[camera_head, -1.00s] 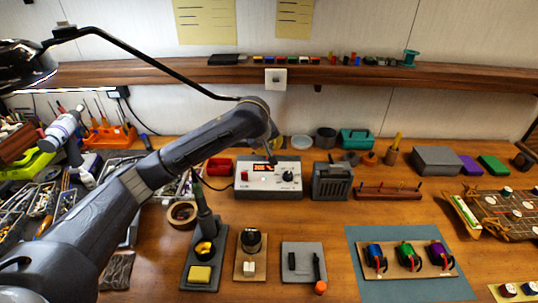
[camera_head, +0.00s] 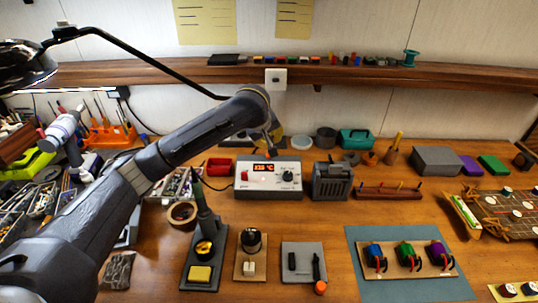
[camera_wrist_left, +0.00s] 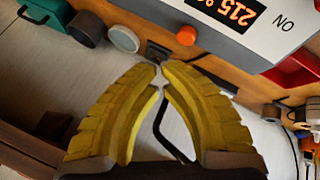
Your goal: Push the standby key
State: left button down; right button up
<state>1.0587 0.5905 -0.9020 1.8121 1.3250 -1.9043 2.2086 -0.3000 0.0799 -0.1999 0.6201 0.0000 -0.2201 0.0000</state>
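The white control unit (camera_head: 268,188) stands at the back middle of the bench. Its front carries a lit orange display (camera_head: 264,168), a red button (camera_head: 244,176) and a dark knob (camera_head: 287,176). In the left wrist view, the unit (camera_wrist_left: 255,45) fills the top right, with an orange round part (camera_wrist_left: 187,35) at its edge. I cannot read a standby label. My left gripper (camera_head: 275,143) is behind the unit's top edge, partly hidden by my arm. Its yellow ribbed fingers (camera_wrist_left: 161,75) nearly meet at the tips, with nothing between them. My right gripper is out of view.
A dark vented box (camera_head: 332,183) stands right of the unit, and a red bin (camera_head: 219,167) stands left. A soldering iron stand (camera_head: 202,265) and a grey pad (camera_head: 303,262) are in front. The bench directly before the unit is clear.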

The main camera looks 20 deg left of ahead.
pick_arm(q)
jog(key=shift+r, duration=2.4)
dwell(0.6)
